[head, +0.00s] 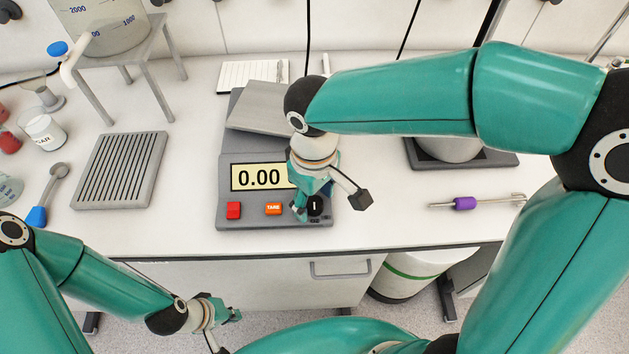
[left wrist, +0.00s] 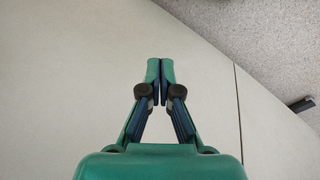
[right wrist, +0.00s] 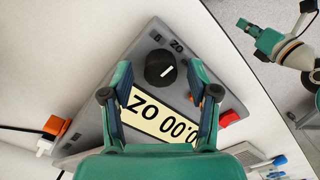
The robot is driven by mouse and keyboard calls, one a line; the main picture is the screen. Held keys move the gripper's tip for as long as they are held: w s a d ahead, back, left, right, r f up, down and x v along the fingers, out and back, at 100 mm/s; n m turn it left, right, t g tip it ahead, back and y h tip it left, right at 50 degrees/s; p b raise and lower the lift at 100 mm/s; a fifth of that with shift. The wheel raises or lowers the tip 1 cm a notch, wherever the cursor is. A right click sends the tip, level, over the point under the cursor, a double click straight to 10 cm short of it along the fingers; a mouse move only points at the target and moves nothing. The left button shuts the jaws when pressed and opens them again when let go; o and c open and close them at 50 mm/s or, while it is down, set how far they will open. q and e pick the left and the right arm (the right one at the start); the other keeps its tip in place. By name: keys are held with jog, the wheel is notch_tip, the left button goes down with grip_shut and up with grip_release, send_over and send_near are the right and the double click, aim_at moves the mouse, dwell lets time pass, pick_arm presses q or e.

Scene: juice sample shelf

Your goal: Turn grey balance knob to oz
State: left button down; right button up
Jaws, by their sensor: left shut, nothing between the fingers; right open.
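The grey balance (head: 287,217) stands on the bench with a lit display (head: 257,177) reading 0.00. In the right wrist view the display (right wrist: 160,118) also shows OZ, upside down. The balance knob (right wrist: 160,69) is a dark round dial with a white mark pointing up and right; small g and oz labels sit beyond it. In the head view the knob (head: 316,206) is partly hidden. My right gripper (right wrist: 160,71) is open, its fingertips on either side of the knob with visible gaps. My left gripper (head: 228,316) is shut and empty, low in front of the bench.
An orange TARE button (head: 273,209) and a red button (head: 233,210) are beside the knob. A slotted grey rack (head: 119,170) stands left, and a purple-handled tool (head: 465,203) lies right. Bare bench lies between the rack and balance.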

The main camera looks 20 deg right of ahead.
aim_at(314, 201)
notch_tip(314, 201, up, 12)
jog(key=shift+f, duration=0.2)
dwell(0.4)
jog(key=shift+r, duration=0.1)
